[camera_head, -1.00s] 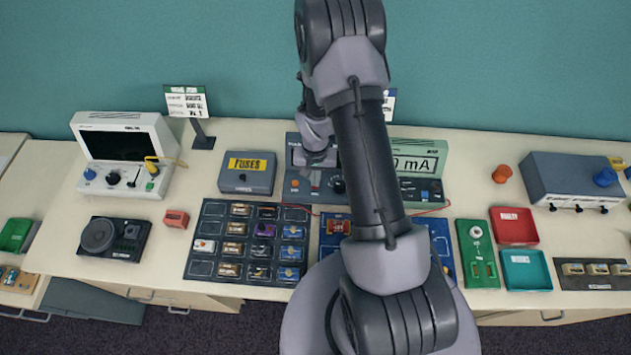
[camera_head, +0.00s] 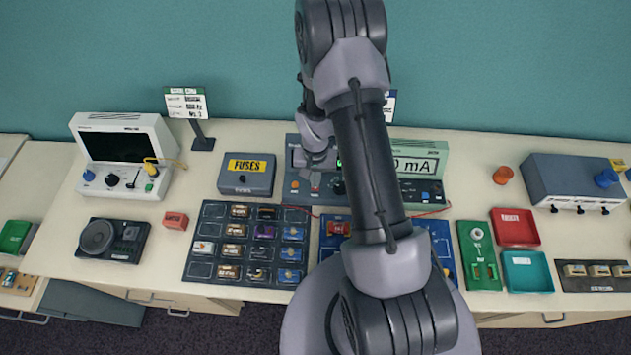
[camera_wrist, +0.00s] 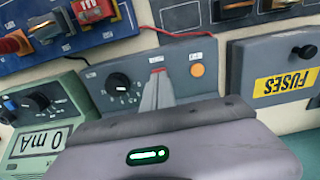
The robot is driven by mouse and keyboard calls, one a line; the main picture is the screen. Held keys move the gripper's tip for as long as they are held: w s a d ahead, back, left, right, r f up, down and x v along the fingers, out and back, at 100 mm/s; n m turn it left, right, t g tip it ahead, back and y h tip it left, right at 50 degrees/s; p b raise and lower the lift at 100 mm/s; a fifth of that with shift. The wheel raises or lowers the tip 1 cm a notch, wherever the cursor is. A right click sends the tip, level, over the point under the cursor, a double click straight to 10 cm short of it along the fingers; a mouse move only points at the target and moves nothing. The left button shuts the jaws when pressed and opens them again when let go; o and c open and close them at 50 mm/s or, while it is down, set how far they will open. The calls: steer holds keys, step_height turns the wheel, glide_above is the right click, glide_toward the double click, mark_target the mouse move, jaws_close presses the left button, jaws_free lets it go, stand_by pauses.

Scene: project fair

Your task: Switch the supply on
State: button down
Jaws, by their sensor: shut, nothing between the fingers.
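The supply (camera_head: 290,193) is a dark grey-blue box at the back middle of the bench, partly hidden by my arm. In the wrist view its sloped front (camera_wrist: 196,50) carries a black knob (camera_wrist: 118,82), a red switch (camera_wrist: 157,70) and an orange round button or lamp (camera_wrist: 197,70). My gripper (camera_wrist: 157,78) is shut and empty, its fingertips right at the red switch; I cannot tell whether they touch it. The fingers hide most of the switch, so its position is unclear. In the head view my gripper (camera_head: 316,178) is over the supply's front. A small green glow shows on the supply beside my arm.
A grey FUSES box (camera_head: 247,186) stands close left of the supply. A green meter (camera_head: 419,158) reading 0 mA is close on the right. Blue component boards (camera_head: 212,213) lie in front. A thin red wire runs along the supply's front.

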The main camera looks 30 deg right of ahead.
step_height(320, 180, up, 6)
steer(key=p, duration=0.2)
steer(key=shift+p, duration=0.4)
